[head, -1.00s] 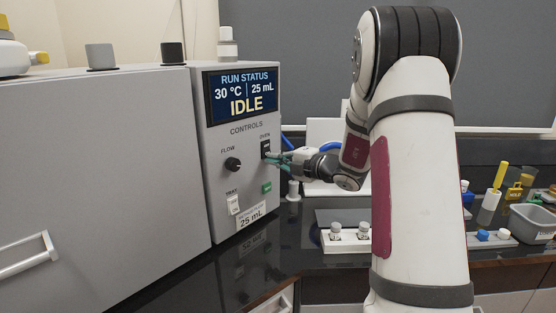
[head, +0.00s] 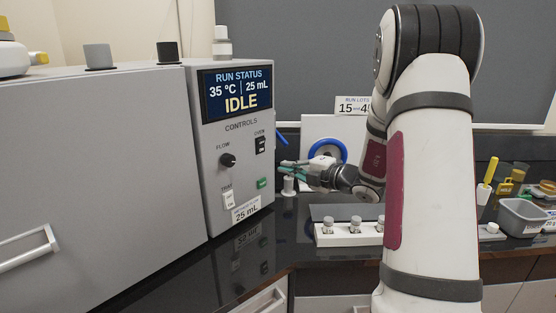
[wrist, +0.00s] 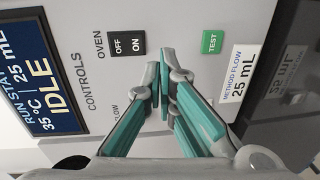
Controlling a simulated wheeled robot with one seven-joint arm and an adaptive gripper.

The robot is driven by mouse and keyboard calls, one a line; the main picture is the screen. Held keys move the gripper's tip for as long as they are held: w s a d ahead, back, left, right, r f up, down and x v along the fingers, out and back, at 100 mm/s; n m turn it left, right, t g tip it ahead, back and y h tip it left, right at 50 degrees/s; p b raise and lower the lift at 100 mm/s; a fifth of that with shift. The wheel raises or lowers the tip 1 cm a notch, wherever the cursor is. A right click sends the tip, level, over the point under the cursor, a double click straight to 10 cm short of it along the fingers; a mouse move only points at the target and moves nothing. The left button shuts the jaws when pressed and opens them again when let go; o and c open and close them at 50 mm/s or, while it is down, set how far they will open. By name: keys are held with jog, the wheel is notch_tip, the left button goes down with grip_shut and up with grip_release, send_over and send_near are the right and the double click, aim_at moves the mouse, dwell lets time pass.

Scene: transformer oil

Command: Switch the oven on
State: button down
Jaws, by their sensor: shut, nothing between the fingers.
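The oven switch (head: 260,145) is a black rocker on the grey control panel, below the display and under the word OVEN. In the wrist view the switch (wrist: 127,44) shows its OFF and ON halves; I cannot tell clearly which half is pressed in. The display (head: 238,95) reads 35 °C, 25 mL and IDLE. My gripper (head: 287,169) has teal fingers and is apart from the panel, to the right of and below the switch. In the wrist view my gripper (wrist: 161,68) is shut and empty, its tips beside the ON end of the switch in the picture.
The panel also carries a black flow knob (head: 228,160), a white tray switch (head: 229,199) and a green test button (head: 262,183). A white rack (head: 345,233) with capped vials stands on the dark bench. A grey bin (head: 522,218) is at the right.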

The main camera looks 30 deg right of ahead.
jog(key=v, duration=0.3)
jog(key=f+v, duration=0.1)
jog(key=v, duration=0.1)
jog(key=shift+s+d, duration=0.1)
jog(key=shift+s, duration=0.3)
jog(key=s+a+r+n+g+y, duration=0.1)
jog(key=a+r+n+g+y, duration=0.15)
jog(key=a+n, duration=0.55)
jog(key=s+a+r+n+g+y, duration=0.25)
jog(key=a+n, duration=0.25)
jog(key=a, duration=0.4)
jog(key=s+a+n+g, duration=0.6)
jog(key=s+a+n, duration=0.3)
jog(key=a+n, duration=0.35)
jog(key=s+d+n+h, duration=0.3)
jog(key=s+n+h, duration=0.6)
jog(key=n, duration=1.6)
jog(key=s, duration=0.6)
jog(key=shift+f+n+g, duration=0.3)
jog(key=shift+f+n, duration=0.05)
jog(key=shift+f, duration=0.05)
